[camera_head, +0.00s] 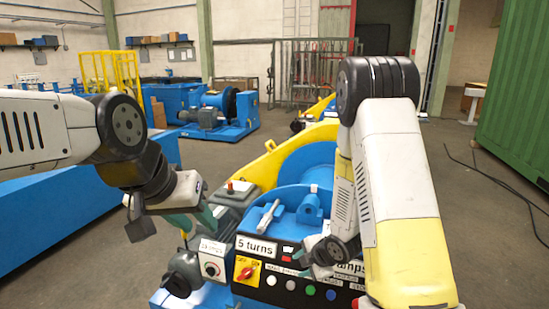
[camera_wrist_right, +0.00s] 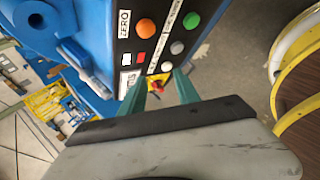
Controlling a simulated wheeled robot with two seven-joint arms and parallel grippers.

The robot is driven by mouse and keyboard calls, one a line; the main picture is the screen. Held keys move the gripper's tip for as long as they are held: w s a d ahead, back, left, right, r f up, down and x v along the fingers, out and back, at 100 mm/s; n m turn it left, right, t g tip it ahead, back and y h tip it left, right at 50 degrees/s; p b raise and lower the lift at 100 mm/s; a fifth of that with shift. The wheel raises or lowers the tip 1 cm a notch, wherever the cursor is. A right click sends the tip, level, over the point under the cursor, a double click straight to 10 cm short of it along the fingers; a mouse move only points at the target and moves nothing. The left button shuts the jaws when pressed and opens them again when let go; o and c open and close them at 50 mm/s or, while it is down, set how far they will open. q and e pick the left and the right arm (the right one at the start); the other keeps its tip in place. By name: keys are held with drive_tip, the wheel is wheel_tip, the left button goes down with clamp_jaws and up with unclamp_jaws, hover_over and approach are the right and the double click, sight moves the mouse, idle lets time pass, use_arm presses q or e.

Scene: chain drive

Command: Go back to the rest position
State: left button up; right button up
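The blue machine (camera_head: 301,170) with its black control panel (camera_head: 262,268) stands in front of me. The panel bears a "5 turns" label, a yellow plate with a red rotary switch (camera_head: 247,271) and coloured buttons. My left gripper (camera_head: 196,219) hangs to the left of the panel, its teal fingers apart with nothing seen between them. In the right wrist view, my right gripper (camera_wrist_right: 161,88) has its teal fingers apart. The red switch (camera_wrist_right: 158,84) shows between their tips; contact cannot be told.
A green container (camera_head: 515,95) stands at the right. Cables (camera_head: 480,170) lie on the otherwise clear floor there.

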drive_tip(key=s+d+r+m+h, duration=0.1)
drive_tip(key=s+d+r+m, duration=0.15)
drive_tip(key=r+m, duration=0.5)
drive_tip(key=s+d+r+m+h, duration=0.15)
drive_tip(key=d+r+m, duration=0.3)
drive_tip(key=r, duration=0.65)
drive_tip(key=s+a+r+m, duration=0.1)
drive_tip(key=s+r+m, duration=0.9)
drive_tip(key=s, duration=0.6)
drive_tip(key=shift+s+r+y, duration=0.35)
drive_tip(key=shift+s+r, duration=0.05)
drive_tip(key=shift+r, duration=0.55)
